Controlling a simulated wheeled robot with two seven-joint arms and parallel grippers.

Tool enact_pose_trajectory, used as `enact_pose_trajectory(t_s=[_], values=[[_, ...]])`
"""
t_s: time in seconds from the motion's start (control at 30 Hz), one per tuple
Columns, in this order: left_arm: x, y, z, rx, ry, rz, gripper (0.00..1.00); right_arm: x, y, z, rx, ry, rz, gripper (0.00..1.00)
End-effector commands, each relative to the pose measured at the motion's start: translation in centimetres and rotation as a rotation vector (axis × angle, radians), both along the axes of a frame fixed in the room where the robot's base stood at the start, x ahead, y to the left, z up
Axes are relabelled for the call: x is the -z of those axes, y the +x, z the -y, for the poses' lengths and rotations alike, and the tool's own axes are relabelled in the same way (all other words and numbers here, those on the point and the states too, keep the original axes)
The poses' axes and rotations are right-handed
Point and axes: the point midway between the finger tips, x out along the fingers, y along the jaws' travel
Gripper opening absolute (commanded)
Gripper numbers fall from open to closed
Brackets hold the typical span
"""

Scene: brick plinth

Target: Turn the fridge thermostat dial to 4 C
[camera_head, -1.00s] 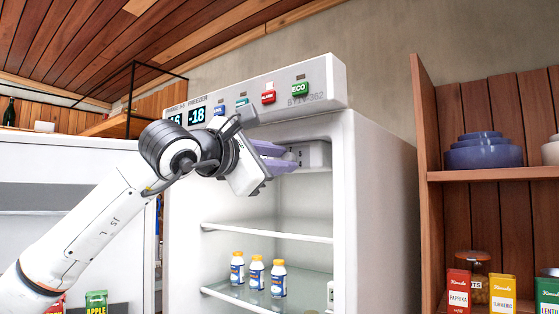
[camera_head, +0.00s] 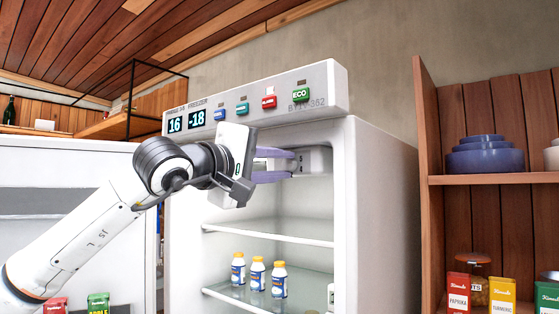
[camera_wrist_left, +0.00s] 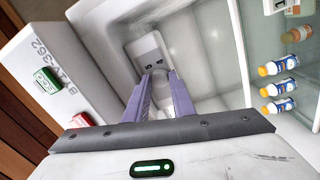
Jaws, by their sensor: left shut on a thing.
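The fridge (camera_head: 380,200) stands open, with a white thermostat housing (camera_head: 318,158) high inside it, marked with small numbers. The housing also shows in the left wrist view (camera_wrist_left: 148,50). My left gripper (camera_head: 290,164) reaches into the upper compartment with its purple fingers at the housing. In the left wrist view the fingers (camera_wrist_left: 160,82) are shut on the pale dial (camera_wrist_left: 158,84) between them, which is mostly hidden. The dial's pointer cannot be read. The display (camera_head: 187,121) reads 16 and -18. My right gripper is not in view.
Coloured buttons, including a green ECO button (camera_head: 300,95), line the top panel. Several white bottles with yellow caps (camera_head: 257,272) stand on a lower glass shelf. A wooden shelf unit (camera_head: 490,177) with bowls and spice boxes stands at the right.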

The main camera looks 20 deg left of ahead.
Motion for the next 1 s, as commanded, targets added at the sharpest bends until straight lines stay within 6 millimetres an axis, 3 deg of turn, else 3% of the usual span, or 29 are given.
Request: enact_pose_trajectory(t_s=[0.5,1.0], values=[[-0.1,0.0,0.0,0.001,0.339,0.121,0.0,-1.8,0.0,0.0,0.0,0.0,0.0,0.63],[0.0,0.0,0.0,0.001,0.412,0.149,0.0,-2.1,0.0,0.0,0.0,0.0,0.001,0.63]])
